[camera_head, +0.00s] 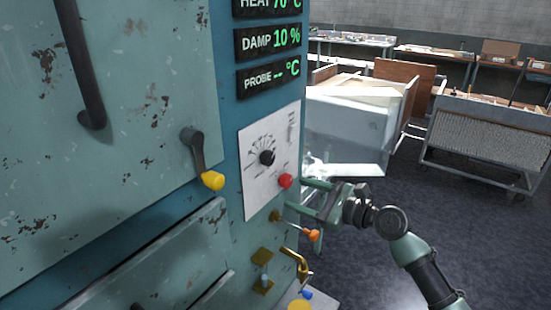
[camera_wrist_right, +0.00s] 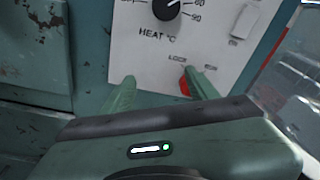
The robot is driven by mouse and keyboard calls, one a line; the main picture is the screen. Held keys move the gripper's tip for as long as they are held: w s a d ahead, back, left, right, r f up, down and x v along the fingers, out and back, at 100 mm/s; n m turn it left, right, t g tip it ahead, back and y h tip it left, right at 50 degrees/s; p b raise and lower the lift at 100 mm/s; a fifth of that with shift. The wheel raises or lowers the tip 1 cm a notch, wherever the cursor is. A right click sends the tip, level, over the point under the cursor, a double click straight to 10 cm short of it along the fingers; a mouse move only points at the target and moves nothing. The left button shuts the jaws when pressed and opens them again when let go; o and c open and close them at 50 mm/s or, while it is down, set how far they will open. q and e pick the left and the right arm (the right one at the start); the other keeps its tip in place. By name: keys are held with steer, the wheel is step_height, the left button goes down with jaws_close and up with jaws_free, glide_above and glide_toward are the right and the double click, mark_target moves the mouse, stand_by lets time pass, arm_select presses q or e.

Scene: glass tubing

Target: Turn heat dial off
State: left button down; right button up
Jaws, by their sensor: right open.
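The heat dial is a black round knob (camera_head: 267,158) on a white panel (camera_head: 257,195) on the teal cabinet. In the right wrist view the knob (camera_wrist_right: 167,8) shows at the top, cut by the frame edge, with "HEAT °C" printed below it and 60 and 90 marks to its right. A white pointer line on it aims toward the upper right. My right gripper (camera_head: 311,195) is below and right of the dial, apart from it. In the right wrist view its fingers (camera_wrist_right: 158,88) are spread and empty. A red knob (camera_head: 286,181) sits beside the right finger. My left gripper is not in view.
Displays above read HEAT 70 °C, DAMP 10 % (camera_head: 270,41) and PROBE blank (camera_head: 268,77). An orange-tipped lever (camera_head: 312,235) and brass valve (camera_head: 297,262) are below. Carts (camera_head: 487,145) stand at the right.

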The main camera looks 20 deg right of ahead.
steer(key=m+y, duration=0.2)
glide_toward(271, 159)
steer(key=x, duration=0.2)
steer(key=p+x, duration=0.2)
steer(key=x, duration=0.5)
steer(key=shift+w+a+r, duration=0.1)
steer(key=shift+a, duration=0.05)
jaws_close()
